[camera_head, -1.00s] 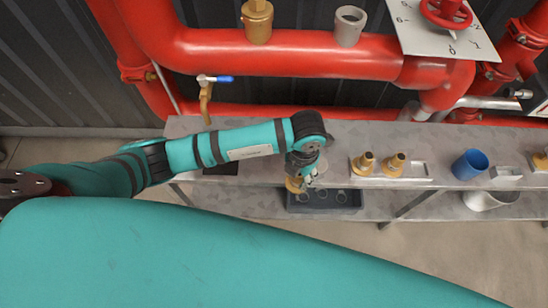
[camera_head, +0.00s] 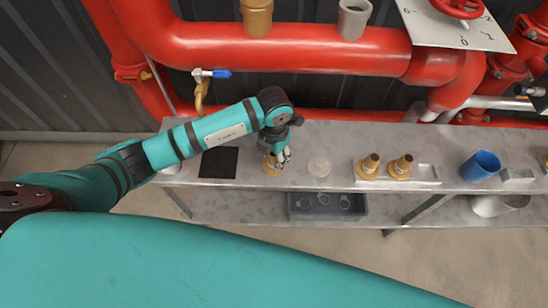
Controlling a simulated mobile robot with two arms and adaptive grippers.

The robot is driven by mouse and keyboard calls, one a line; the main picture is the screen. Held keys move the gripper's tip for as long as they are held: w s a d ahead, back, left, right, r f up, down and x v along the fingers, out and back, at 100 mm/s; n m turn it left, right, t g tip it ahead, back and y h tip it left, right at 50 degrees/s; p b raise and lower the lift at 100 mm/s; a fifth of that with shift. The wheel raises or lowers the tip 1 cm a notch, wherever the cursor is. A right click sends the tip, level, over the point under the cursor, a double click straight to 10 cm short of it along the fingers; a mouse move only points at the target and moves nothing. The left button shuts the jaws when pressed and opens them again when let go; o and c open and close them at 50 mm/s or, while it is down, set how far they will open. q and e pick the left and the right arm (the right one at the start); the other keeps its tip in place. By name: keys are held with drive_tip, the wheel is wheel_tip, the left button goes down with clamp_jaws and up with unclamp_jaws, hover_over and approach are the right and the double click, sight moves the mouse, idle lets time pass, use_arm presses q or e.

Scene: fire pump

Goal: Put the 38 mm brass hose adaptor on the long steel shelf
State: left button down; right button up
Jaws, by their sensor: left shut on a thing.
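The long steel shelf (camera_head: 320,138) runs across the middle under the red pipes. My left gripper (camera_head: 277,157) is over its left half, shut on a brass hose adaptor (camera_head: 271,166). The gripper partly hides the adaptor, and I cannot tell whether it touches the shelf. Two similar brass adaptors, a left one (camera_head: 369,167) and a right one (camera_head: 401,168), stand upright on a pale holder to the right. I cannot read sizes on any of them. My right gripper is out of view.
A blue cup (camera_head: 481,166) stands further right. A dark bin (camera_head: 328,205) sits on the lower level. Red pipes (camera_head: 290,48) run behind.

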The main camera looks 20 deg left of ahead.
use_arm(q)
drive_tip(key=c, duration=0.9)
unclamp_jaws()
drive_tip(key=shift+f, duration=0.1)
wheel_tip(320, 180, up, 12)
drive_tip(key=shift+r, duration=0.2)
